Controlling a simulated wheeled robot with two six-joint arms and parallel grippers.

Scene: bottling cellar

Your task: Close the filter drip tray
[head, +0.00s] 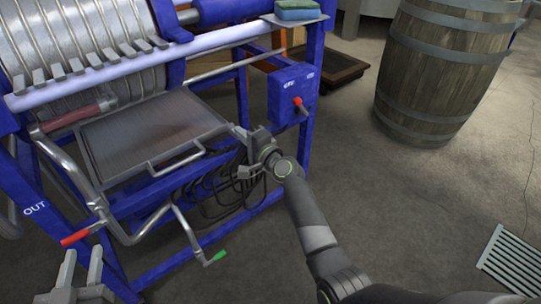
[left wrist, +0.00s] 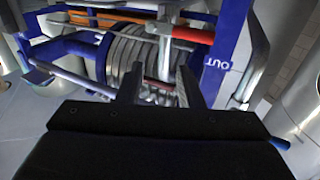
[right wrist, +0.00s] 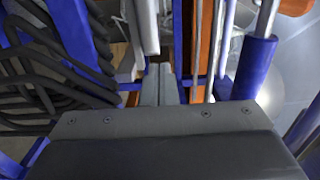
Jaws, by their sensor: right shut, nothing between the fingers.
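The filter drip tray (head: 150,128) is a flat grey tray in the blue filter frame in the head view. It sticks out below the filter plates, with a bar handle (head: 178,162) along its front edge. My right gripper (head: 240,138) is at the tray's right front corner, beyond the right end of the handle. I cannot tell whether it touches the tray. Its fingers (right wrist: 158,86) are together and empty in the right wrist view. My left gripper (head: 82,268) is at the bottom left, apart from the tray. Its fingers (left wrist: 160,88) are spread and empty.
A blue switch box (head: 294,92) with a red knob stands right of the tray. Black hoses (head: 215,190) hang below it. Pipes with a red-handled valve (head: 80,236) and a green-handled one (head: 215,257) stick out in front.

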